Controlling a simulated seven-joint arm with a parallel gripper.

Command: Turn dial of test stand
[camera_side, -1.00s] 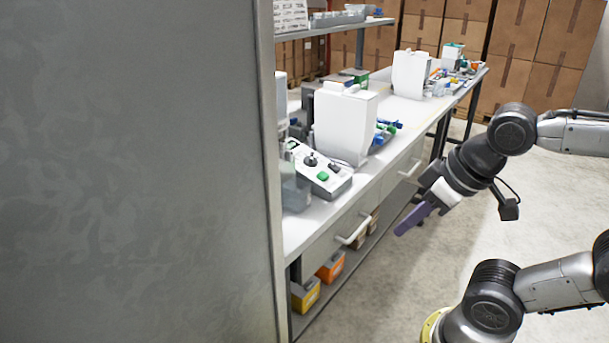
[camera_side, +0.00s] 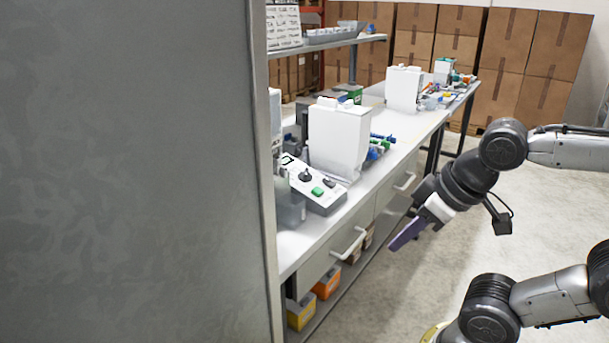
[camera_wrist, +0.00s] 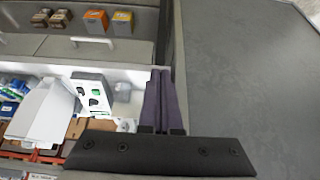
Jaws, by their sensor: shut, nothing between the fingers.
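The test stand is a light grey control box (camera_side: 324,203) on the bench near its front edge, with a black dial (camera_side: 306,175) and a green button (camera_side: 318,191) on its sloped top. In the wrist view the box (camera_wrist: 81,87) is left of my fingers, with its dark knobs showing small. My gripper (camera_side: 393,248) has purple fingers, pressed together and empty. It hangs in front of the bench, to the right of the box and apart from it. In the wrist view the shut fingers (camera_wrist: 161,74) point toward the bench's front edge. The dial's exact angle is too small to tell.
A white dispenser (camera_side: 338,138) stands just behind the box, and another (camera_side: 404,88) farther along the bench (camera_side: 385,172). A large grey panel (camera_side: 130,170) fills the left. Drawer handles (camera_side: 349,244) stick out of the bench front.

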